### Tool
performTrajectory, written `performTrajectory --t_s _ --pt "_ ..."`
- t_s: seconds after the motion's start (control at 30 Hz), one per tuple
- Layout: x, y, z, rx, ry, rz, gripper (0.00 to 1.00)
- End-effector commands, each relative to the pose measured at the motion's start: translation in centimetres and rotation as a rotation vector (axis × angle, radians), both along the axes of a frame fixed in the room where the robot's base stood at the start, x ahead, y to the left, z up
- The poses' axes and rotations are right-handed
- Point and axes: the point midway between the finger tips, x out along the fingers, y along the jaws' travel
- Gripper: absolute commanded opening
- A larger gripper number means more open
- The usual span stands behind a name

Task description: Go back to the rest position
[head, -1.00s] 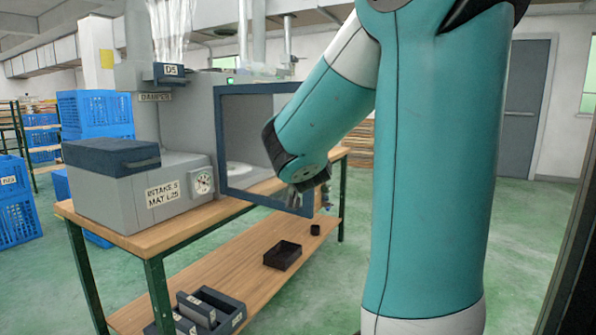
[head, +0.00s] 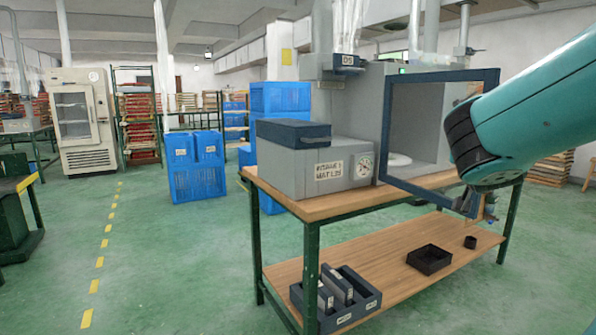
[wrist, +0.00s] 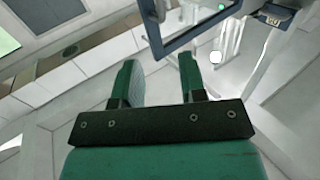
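My gripper (wrist: 158,76) shows in the wrist view with its two green fingers apart and nothing between them. In the head view my gripper (head: 480,204) is small and partly hidden at the end of my teal arm, which comes in from the right edge. It hangs in front of the open booth with the dark blue frame (head: 442,74), close to the frame's lower right corner. I cannot tell whether it touches the frame.
The workbench (head: 292,207) carries a grey box with a dark lid (head: 293,133). Its lower shelf holds a divided tray (head: 362,310), a black tray (head: 429,260) and a small black cup (head: 470,242). Blue crates (head: 196,166) stand behind.

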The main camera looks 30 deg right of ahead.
Motion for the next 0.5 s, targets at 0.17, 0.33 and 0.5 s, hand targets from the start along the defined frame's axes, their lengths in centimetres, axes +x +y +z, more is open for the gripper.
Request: performTrajectory --t_s 0.17,0.33,0.5 --pt "0.6 0.5 -0.5 0.024 0.011 0.021 0.39" --pt "4.6 5.0 -4.7 0.205 0.116 0.189 0.39" --pt "8.3 14.7 -10.7 0.445 0.359 0.494 0.39"
